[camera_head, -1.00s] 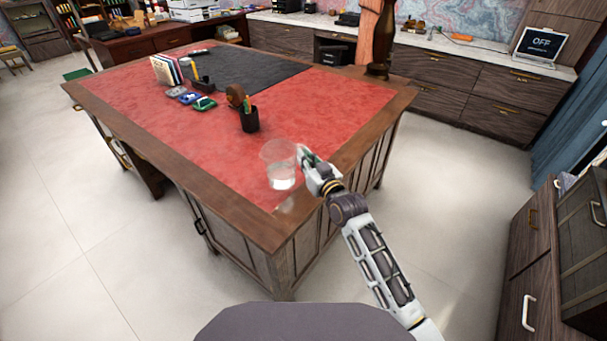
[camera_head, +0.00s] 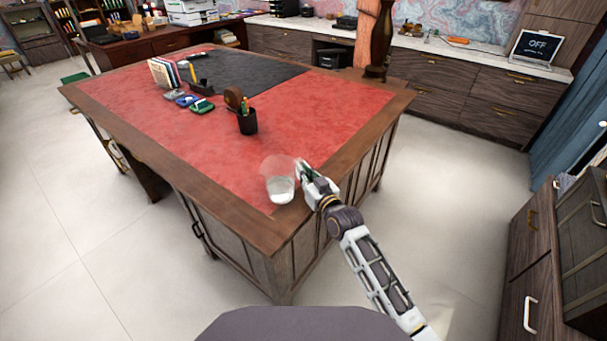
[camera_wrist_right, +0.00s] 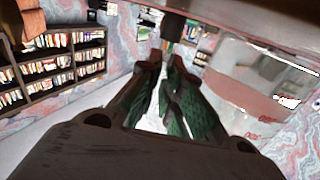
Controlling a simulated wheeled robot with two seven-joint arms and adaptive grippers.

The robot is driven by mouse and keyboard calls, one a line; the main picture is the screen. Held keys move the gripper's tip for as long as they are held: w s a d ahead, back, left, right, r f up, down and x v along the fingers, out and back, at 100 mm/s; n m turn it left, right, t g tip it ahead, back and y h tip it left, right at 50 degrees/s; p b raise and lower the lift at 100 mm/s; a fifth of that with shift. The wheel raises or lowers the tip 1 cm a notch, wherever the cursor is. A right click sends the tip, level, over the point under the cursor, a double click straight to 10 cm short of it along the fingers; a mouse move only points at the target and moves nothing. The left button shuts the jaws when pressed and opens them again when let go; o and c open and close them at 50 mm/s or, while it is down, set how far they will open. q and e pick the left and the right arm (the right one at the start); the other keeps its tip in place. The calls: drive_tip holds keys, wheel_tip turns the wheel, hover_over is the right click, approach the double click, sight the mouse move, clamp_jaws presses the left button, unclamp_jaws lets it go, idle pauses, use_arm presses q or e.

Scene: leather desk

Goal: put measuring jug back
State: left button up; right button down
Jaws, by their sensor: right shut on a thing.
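The measuring jug (camera_head: 277,176) is clear, with a whitish bottom, and is upright at the near corner of the desk (camera_head: 230,222). I cannot tell if its base touches the desk top. My right gripper (camera_head: 303,170) is at the jug's right side and is shut on it, probably by the handle, which the fingers hide. In the right wrist view the fingers (camera_wrist_right: 170,65) are close together, and the jug's clear wall (camera_wrist_right: 240,82) with red marks shows to their right. My left gripper is not in view.
A black pen cup (camera_head: 247,122) and a tape dispenser (camera_head: 202,84) stand farther back on the desk. Small coloured items (camera_head: 202,106) and upright books (camera_head: 164,72) are at the back left. The red leather around the jug is clear.

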drive_tip(key=shift+f, duration=0.1)
drive_tip(key=c, duration=2)
unclamp_jaws()
drive_tip(key=shift+f, duration=0.15)
drive_tip(key=shift+c, duration=0.2)
drive_tip(key=o, duration=0.4)
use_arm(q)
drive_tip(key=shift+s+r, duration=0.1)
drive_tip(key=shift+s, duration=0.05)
use_arm(e)
drive_tip(key=shift+o, duration=0.2)
drive_tip(key=shift+s, duration=0.1)
